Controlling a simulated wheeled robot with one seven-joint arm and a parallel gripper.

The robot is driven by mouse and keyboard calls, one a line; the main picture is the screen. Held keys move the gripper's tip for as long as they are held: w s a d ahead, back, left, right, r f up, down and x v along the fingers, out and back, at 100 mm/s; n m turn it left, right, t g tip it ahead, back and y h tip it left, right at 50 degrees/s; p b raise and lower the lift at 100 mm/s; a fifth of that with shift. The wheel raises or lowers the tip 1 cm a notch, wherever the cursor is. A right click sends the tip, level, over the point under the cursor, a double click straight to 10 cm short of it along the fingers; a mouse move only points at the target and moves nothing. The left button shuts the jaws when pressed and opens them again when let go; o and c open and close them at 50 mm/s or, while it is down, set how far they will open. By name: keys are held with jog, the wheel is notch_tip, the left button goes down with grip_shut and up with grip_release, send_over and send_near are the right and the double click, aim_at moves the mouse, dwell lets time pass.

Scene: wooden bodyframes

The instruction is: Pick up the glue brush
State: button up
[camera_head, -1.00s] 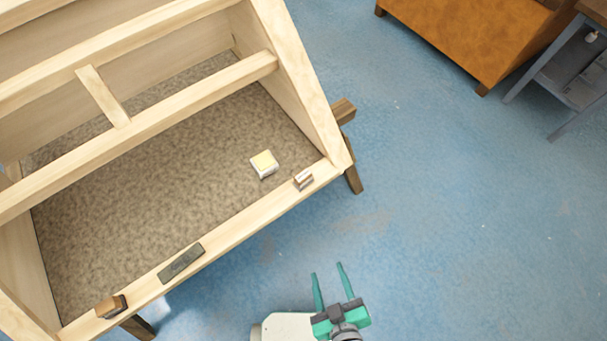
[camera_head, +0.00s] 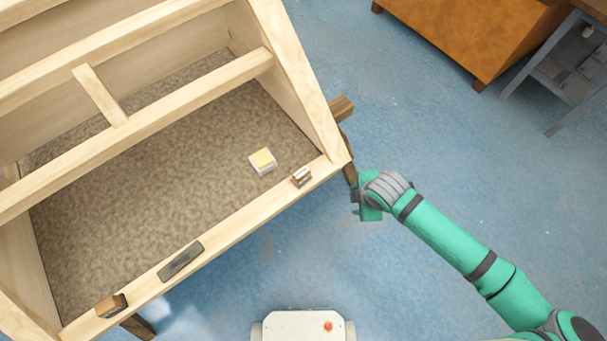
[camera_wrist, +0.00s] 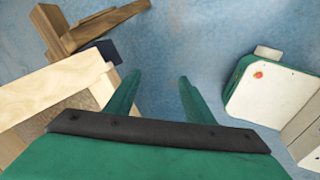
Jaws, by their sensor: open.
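I cannot tell for sure which item is the glue brush. A small brown-and-white piece (camera_head: 301,176) sits on the front rail near its right end. A dark flat block (camera_head: 180,262) lies on the rail further left, and a brown block (camera_head: 111,306) sits at its left end. A white block with a yellow top (camera_head: 262,161) lies on the speckled panel inside the frame. My gripper (camera_head: 364,205) is off the frame's right corner, over the floor, apart from all of these. In the wrist view its fingers (camera_wrist: 160,82) are spread and empty.
The wooden bodyframe (camera_head: 230,226) fills the left, with raised side walls and crossbars; its corner also shows in the wrist view (camera_wrist: 50,88). Its leg (camera_head: 349,174) stands close to my gripper. Orange-brown furniture (camera_head: 470,35) and a grey stand (camera_head: 560,75) are at the upper right. Blue floor is clear between.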

jog(key=w+a+r+n+g, duration=0.1)
jog(key=w+a+r+n, duration=0.2)
jog(key=w+a+r, duration=0.3)
jog(key=n+g, duration=0.2)
jog(key=n, duration=0.2)
send_near(301, 172)
jog(key=shift+s+d+f+h, duration=0.1)
jog(key=shift+d+f+h, duration=0.1)
jog(key=shift+h, duration=0.2)
jog(key=shift+a, duration=0.25)
notch_tip(301, 172, down, 5)
jog(key=shift+f, duration=0.1)
notch_tip(301, 172, down, 4)
jog(key=shift+a+f, duration=0.15)
jog(key=shift+f, duration=0.1)
jog(key=shift+a+f, duration=0.15)
jog(key=shift+f, duration=0.25)
jog(key=c, duration=1.1)
